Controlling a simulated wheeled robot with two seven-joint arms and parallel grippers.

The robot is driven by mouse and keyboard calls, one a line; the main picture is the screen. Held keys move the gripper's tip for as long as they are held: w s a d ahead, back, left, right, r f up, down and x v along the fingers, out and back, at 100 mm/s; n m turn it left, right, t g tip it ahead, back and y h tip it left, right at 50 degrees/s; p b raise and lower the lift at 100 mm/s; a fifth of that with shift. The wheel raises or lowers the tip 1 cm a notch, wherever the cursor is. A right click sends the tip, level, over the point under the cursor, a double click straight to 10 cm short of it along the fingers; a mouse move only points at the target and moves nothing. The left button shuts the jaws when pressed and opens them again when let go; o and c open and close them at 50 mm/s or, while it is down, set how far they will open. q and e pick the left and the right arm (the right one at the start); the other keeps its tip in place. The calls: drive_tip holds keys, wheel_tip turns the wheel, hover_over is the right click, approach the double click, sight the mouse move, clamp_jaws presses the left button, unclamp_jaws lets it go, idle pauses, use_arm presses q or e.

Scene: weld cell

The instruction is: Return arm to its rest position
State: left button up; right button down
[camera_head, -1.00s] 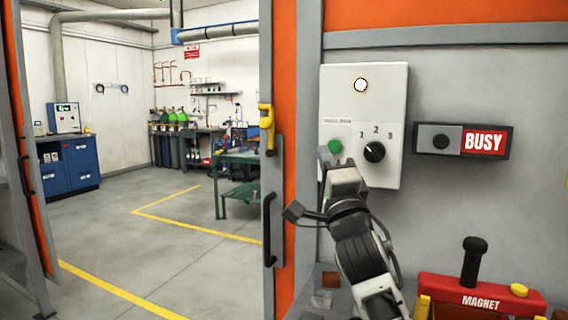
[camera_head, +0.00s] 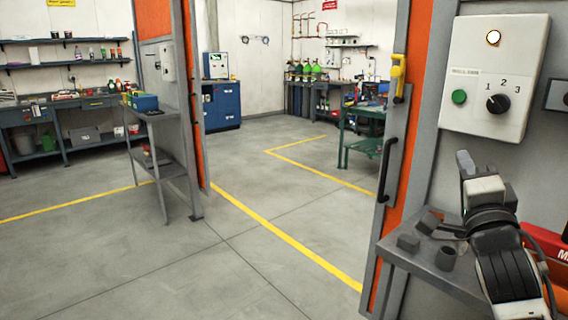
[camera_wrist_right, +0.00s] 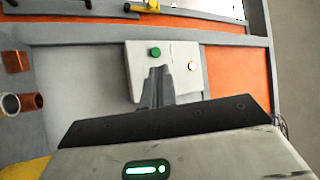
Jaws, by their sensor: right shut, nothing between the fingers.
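My right gripper (camera_head: 465,165) is at the right of the head view, below the white control box (camera_head: 492,75) and apart from it. Its fingers are shut with nothing between them. In the right wrist view the shut fingers (camera_wrist_right: 158,88) point toward the control box (camera_wrist_right: 135,80). The box has a green button (camera_head: 459,97), a black dial (camera_head: 497,103) marked 1, 2, 3 and a lit lamp (camera_head: 493,38). My left gripper is not in view.
A grey shelf (camera_head: 420,262) with small dark parts lies beneath my right arm. A red magnet unit (camera_head: 548,245) is at the right edge. An orange door frame with a black handle (camera_head: 387,168) stands left of the arm.

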drive_tip(key=s+a+f+n+g+y, duration=0.2)
drive_tip(key=s+a+f+n, duration=0.1)
drive_tip(key=f, duration=0.6)
drive_tip(key=s+a+f+n+g+y, duration=0.1)
drive_tip(key=s+a+f+n+g, duration=0.2)
drive_tip(key=f, duration=0.5)
drive_tip(key=s+a+f+n+g+y, duration=0.1)
drive_tip(key=s+a+f+n+y, duration=0.2)
drive_tip(key=f, duration=0.6)
drive_tip(key=s+a+f+n+g, duration=0.2)
drive_tip(key=s+a+f+n, duration=0.1)
drive_tip(key=s+f, duration=0.4)
drive_tip(key=s+a+f+n+g+y, duration=0.1)
drive_tip(key=s+a+f+n+g, duration=0.2)
drive_tip(key=s+f+n, duration=0.3)
drive_tip(key=s+a+f, duration=0.1)
drive_tip(key=s+f, duration=0.1)
drive_tip(key=s, duration=0.1)
drive_tip(key=shift+a+f+g, duration=0.15)
drive_tip(key=shift+f+g, duration=0.15)
